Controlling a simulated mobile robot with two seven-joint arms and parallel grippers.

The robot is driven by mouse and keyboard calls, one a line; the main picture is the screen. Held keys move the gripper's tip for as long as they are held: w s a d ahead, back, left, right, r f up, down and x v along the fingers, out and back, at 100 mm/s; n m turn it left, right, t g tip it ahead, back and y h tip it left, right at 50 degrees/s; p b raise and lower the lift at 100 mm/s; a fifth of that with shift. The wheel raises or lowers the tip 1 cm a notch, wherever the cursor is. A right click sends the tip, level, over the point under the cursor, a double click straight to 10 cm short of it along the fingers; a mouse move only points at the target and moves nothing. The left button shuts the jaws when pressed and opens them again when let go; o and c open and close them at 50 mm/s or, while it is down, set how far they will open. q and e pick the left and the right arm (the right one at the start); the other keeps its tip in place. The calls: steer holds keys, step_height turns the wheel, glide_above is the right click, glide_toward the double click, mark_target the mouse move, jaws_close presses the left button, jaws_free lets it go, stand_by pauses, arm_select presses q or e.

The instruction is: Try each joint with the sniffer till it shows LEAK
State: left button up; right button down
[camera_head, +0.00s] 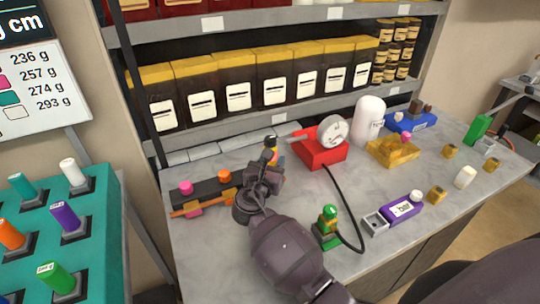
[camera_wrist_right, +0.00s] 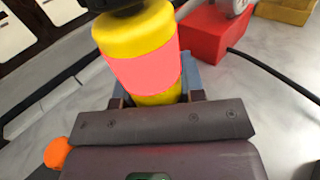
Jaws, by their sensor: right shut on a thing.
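My right gripper (camera_head: 266,170) is shut on a yellow piece with a pink band and a dark top, which looks like the sniffer (camera_wrist_right: 140,62). The sniffer is upright at the right end of a dark bar (camera_head: 205,191); I cannot tell whether it touches the bar. A pink knob (camera_head: 186,187) and an orange knob (camera_head: 224,176) stand on the bar, perhaps joints. An orange knob also shows in the wrist view (camera_wrist_right: 57,153). No LEAK wording is legible. The red pump (camera_head: 322,154) with a round gauge (camera_head: 333,131) stands behind to the right. My left gripper is not in view.
A black hose (camera_head: 346,200) runs from the pump to a green-topped fitting (camera_head: 328,222). A purple tool (camera_head: 402,208), a white bottle (camera_head: 369,121), a yellow block (camera_head: 393,153) and small brass pieces lie rightward. A teal rack (camera_head: 95,240) stands left. Shelves close the back.

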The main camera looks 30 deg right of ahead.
mark_target(273, 141)
steer(key=shift+r, duration=0.1)
stand_by(0.6)
step_height(273, 141, up, 7)
steer(key=p, duration=0.4)
steer(key=shift+f+p, duration=0.2)
steer(key=shift+p, duration=0.2)
steer(key=shift+r, duration=0.25)
steer(key=shift+f, duration=0.1)
